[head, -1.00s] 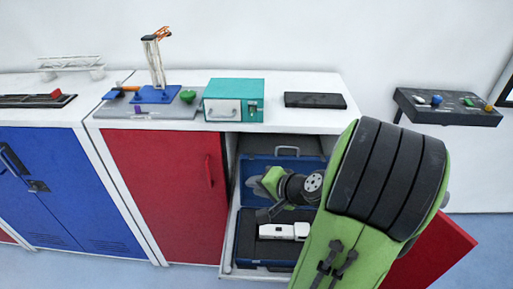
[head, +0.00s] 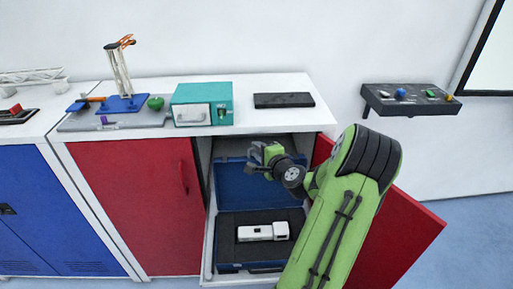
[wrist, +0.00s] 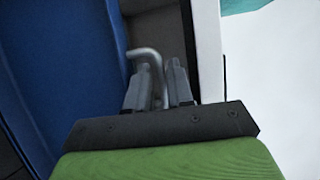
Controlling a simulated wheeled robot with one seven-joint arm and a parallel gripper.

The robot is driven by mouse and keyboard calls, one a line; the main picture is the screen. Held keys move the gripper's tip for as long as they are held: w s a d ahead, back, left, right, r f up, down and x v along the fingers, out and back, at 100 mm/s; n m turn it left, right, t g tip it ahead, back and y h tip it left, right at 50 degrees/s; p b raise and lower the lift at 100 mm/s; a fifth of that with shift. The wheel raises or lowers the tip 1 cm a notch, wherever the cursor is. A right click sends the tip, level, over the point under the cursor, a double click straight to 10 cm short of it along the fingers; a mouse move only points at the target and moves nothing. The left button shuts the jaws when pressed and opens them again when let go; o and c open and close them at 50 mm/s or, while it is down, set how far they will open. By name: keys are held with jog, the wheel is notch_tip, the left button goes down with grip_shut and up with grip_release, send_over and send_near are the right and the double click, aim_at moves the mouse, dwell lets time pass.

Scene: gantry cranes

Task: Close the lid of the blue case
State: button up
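The blue case (head: 213,240) stands open on a white pulled-out shelf in the cabinet. Its lid (head: 236,188) stands up at the back, leaning rearward. A white device (head: 263,232) lies in the dark foam of its base. My gripper (head: 260,156) is at the lid's top edge and covers the lid's handle in the head view. In the wrist view, the bent grey metal handle (wrist: 148,54) passes between the two fingers of my gripper (wrist: 159,72), which sit close on either side, apparently shut on it. The lid also shows at left in the wrist view (wrist: 60,60).
Red cabinet doors (head: 140,205) stand either side of the case, the right one (head: 410,225) swung open behind my arm. The white counter (head: 290,122) overhangs close above the lid, bearing a teal box (head: 200,93) and a black slab (head: 284,100).

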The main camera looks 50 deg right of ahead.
jog(key=shift+x, duration=1.05)
jog(key=shift+s, duration=0.1)
grip_shut()
jog(key=shift+a+f+b, duration=0.1)
jog(key=shift+b, duration=0.35)
